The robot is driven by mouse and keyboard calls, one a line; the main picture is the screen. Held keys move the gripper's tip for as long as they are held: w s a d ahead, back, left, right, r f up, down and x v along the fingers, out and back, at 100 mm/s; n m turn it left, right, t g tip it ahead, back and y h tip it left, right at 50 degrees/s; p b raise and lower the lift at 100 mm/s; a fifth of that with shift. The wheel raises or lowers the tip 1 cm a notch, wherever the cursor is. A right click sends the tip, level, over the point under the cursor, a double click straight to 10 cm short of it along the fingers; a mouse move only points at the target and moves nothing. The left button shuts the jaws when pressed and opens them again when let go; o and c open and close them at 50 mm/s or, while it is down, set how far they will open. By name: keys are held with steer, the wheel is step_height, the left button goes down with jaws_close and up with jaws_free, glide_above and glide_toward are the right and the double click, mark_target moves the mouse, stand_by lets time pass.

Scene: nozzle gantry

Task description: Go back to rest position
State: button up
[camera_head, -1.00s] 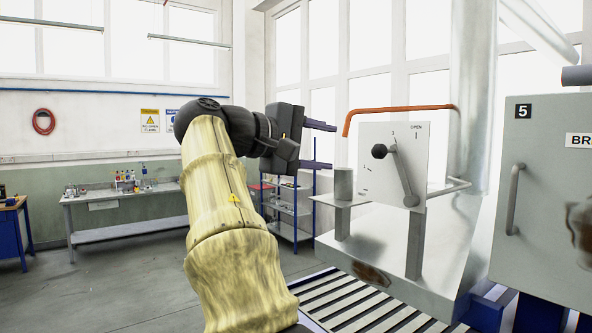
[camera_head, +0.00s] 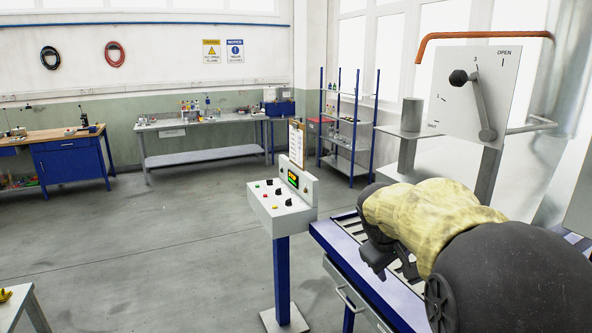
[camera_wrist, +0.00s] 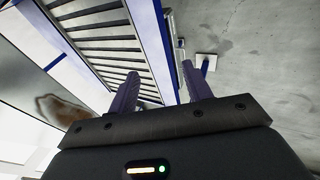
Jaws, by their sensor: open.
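My gripper (camera_wrist: 164,90) shows in the wrist view with its two dark fingers apart and nothing between them. Beyond the fingers are the slatted roller table and the grey floor. The white panel with the lever (camera_head: 484,112) stands at the upper right, apart from my arm. Its lever hangs down to the right from a black knob, near the mark 3.
A control pedestal (camera_head: 283,205) with buttons and a clipboard stands left of the roller table. An orange bent pipe (camera_head: 480,36) is above the lever panel. A workbench (camera_head: 200,132) and a shelf rack (camera_head: 343,125) stand at the back.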

steer(key=s+a+f+m+g+y, duration=0.1)
steer(key=s+a+f+m+y, duration=0.1)
steer(key=s+f, duration=0.6)
steer(key=s+a+f+m+y, duration=0.1)
steer(key=s+a+f+m, duration=0.2)
steer(key=s+f, duration=0.5)
steer(key=s, duration=0.2)
steer(key=shift+s+a+g+y, duration=0.2)
steer(key=shift+s+g+y, duration=0.2)
steer(key=shift+c, duration=0.2)
steer(key=shift+c, duration=1.3)
steer(key=shift+w+a, duration=0.1)
steer(key=shift+a, duration=0.05)
